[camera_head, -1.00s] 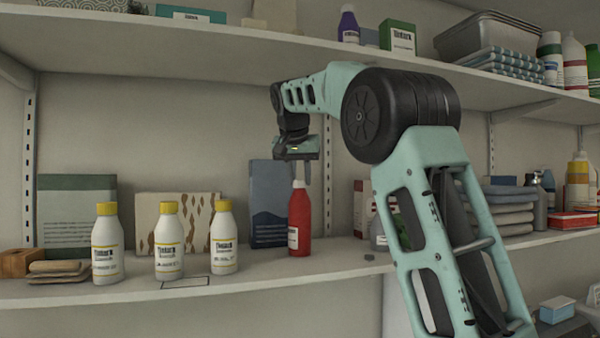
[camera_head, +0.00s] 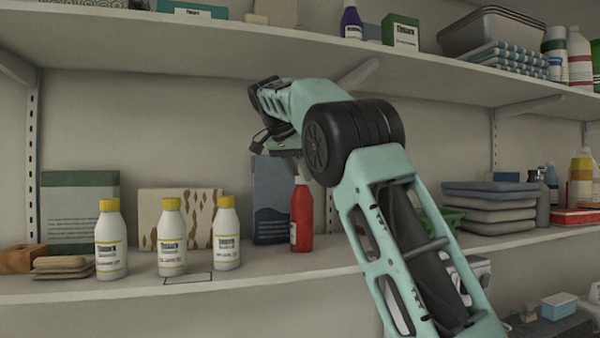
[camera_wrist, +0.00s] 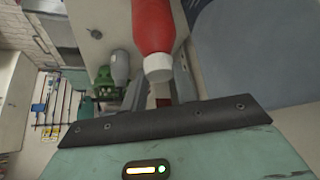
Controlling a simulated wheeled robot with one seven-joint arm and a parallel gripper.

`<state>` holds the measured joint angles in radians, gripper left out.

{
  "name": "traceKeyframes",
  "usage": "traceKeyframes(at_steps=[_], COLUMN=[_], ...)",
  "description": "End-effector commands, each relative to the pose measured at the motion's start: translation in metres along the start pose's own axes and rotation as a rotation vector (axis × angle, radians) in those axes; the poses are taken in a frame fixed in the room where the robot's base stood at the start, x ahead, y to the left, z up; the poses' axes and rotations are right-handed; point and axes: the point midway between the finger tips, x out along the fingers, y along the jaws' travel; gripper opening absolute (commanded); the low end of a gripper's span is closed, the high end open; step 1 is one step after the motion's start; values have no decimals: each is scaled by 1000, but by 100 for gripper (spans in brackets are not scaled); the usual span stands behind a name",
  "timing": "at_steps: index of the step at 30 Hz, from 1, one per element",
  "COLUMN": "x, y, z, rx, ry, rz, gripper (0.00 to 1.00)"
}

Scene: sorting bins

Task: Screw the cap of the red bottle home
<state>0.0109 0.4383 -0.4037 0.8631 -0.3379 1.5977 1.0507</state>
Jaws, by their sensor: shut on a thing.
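The red bottle (camera_head: 301,217) stands upright on the lower shelf, right of the white bottles. Its white cap is on its top and shows clearly in the wrist view (camera_wrist: 158,67), below the red body (camera_wrist: 152,25). My gripper (camera_head: 297,172) is over the bottle from above, with its fingers at the cap, shut on it. In the head view my arm's wrist partly hides the fingers and the cap. I cannot tell how far down the cap sits.
Several white bottles with yellow caps stand to the left; one is here (camera_head: 172,240). A dark blue box (camera_head: 272,200) is close behind the red bottle. An outlined rectangle (camera_head: 188,279) marks the shelf front. The upper shelf (camera_head: 200,35) hangs above my arm.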

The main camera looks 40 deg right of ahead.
Motion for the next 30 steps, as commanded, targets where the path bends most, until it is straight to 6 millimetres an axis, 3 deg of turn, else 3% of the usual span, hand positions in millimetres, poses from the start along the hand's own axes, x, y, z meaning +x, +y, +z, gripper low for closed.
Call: traceKeyframes(at_steps=[5,16,28,29,30], x=[0,1,0,0,0], y=[0,-3,-2,-3,-3], z=[0,-2,-1,-1,0], rx=[22,289,335,335,335], ry=[0,2,-1,-1,-1], rz=[17,186,217,217,216], gripper=[0,0,0,34,39])
